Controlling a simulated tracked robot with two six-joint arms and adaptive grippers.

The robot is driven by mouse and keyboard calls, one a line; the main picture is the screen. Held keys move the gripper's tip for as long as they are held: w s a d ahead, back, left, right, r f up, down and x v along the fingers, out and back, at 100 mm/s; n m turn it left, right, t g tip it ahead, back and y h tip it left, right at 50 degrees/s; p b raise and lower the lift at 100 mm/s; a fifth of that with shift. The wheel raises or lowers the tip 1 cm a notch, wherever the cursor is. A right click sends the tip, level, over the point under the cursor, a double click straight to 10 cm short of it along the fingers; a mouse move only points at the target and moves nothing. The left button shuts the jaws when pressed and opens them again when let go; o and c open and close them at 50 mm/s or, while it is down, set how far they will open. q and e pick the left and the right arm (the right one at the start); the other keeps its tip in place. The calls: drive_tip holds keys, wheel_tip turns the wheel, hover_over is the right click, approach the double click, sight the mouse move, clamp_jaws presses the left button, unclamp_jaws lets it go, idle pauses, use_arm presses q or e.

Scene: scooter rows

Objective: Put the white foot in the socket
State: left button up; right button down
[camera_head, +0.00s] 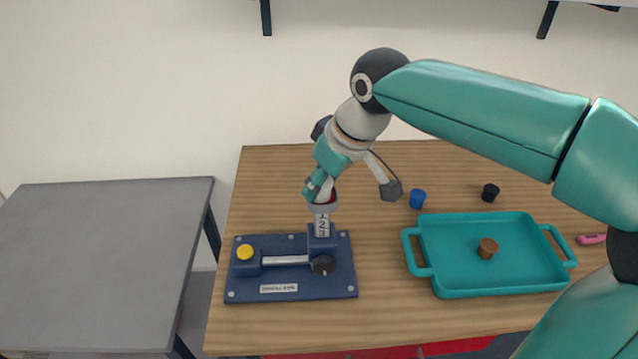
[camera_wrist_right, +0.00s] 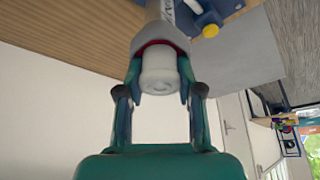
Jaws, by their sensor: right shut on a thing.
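The white foot (camera_wrist_right: 160,72) is a short pale cylinder between the fingers of my right gripper (camera_wrist_right: 160,85) in the right wrist view. My right gripper (camera_head: 319,189) is shut on it and comes down over the socket in the head view. The socket (camera_head: 323,207) is a grey cup with a red inside, on top of a labelled upright post. In the right wrist view the far end of the foot meets the red-lined mouth of the socket (camera_wrist_right: 160,44). How deep it sits is hidden. My left gripper is not in view.
The post stands on a blue base plate (camera_head: 245,292) with a yellow button (camera_head: 245,252) and a lever. To the right are a teal tray (camera_head: 450,283) holding a brown piece (camera_head: 487,248), a blue cup (camera_head: 417,199) and a black cup (camera_head: 490,192). A grey table (camera_head: 100,260) stands at left.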

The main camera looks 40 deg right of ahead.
drive_tip(key=c, duration=1)
unclamp_jaws()
drive_tip(key=shift+s+a+f, duration=0.1)
drive_tip(key=shift+s+f, duration=0.1)
drive_tip(key=shift+f, duration=0.35)
drive_tip(key=shift+c, duration=0.2)
drive_tip(key=shift+o, duration=1.3)
drive_tip(key=shift+f, duration=0.1)
drive_tip(key=shift+o, duration=0.2)
drive_tip(key=shift+w, duration=0.2)
drive_tip(key=shift+r+p, duration=0.25)
drive_tip(key=shift+p, duration=0.05)
drive_tip(key=p+v, duration=0.1)
drive_tip(key=v, duration=1.2)
drive_tip(key=shift+w, duration=0.35)
